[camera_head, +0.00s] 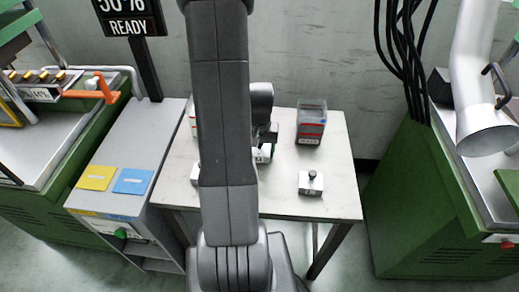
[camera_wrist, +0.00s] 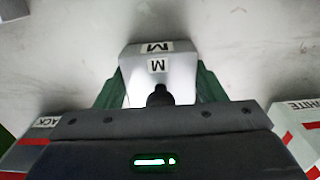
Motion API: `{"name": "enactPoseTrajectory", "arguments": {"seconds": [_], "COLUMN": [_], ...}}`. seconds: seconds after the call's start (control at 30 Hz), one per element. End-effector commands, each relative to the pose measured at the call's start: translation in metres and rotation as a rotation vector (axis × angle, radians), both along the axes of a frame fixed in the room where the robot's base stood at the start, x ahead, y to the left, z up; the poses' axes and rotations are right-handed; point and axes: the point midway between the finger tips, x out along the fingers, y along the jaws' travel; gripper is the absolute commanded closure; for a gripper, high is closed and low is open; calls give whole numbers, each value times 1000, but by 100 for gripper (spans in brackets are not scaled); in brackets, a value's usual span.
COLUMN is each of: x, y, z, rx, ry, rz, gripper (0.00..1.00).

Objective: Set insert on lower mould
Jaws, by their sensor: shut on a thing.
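A light grey insert block (camera_wrist: 135,62) marked M, with a black knob (camera_wrist: 159,96), is between the green fingers of my gripper (camera_wrist: 158,84) in the wrist view. My gripper is shut on it, a finger against each side. In the head view my arm hides most of the gripper, and a labelled block (camera_head: 263,155) shows beside the arm over the table. I cannot tell if the held block touches the table. Another small block with a dark knob (camera_head: 311,184) stands at the table's front right. I cannot make out the lower mould in either view.
The white table (camera_head: 335,160) carries a clear-topped bin (camera_head: 311,125) at the back. Boxes marked BLACK (camera_wrist: 45,123) and WHITE (camera_wrist: 297,125) flank the gripper. Green machines stand left and right (camera_head: 400,200). A grey cabinet (camera_head: 110,205) has yellow and blue pads (camera_head: 133,181).

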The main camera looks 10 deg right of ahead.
Motion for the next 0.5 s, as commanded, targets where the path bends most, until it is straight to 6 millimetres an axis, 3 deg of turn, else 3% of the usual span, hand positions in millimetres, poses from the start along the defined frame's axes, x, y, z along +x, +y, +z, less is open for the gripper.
{"name": "enactPoseTrajectory", "arguments": {"seconds": [0.4,0.43,0.5], "x": [0,0,0], "y": [0,0,0], "z": [-6,-4,-4], "rx": [-1,0,0], "ry": [-2,-1,0], "rz": [0,0,0], "gripper": [80,31,17]}}
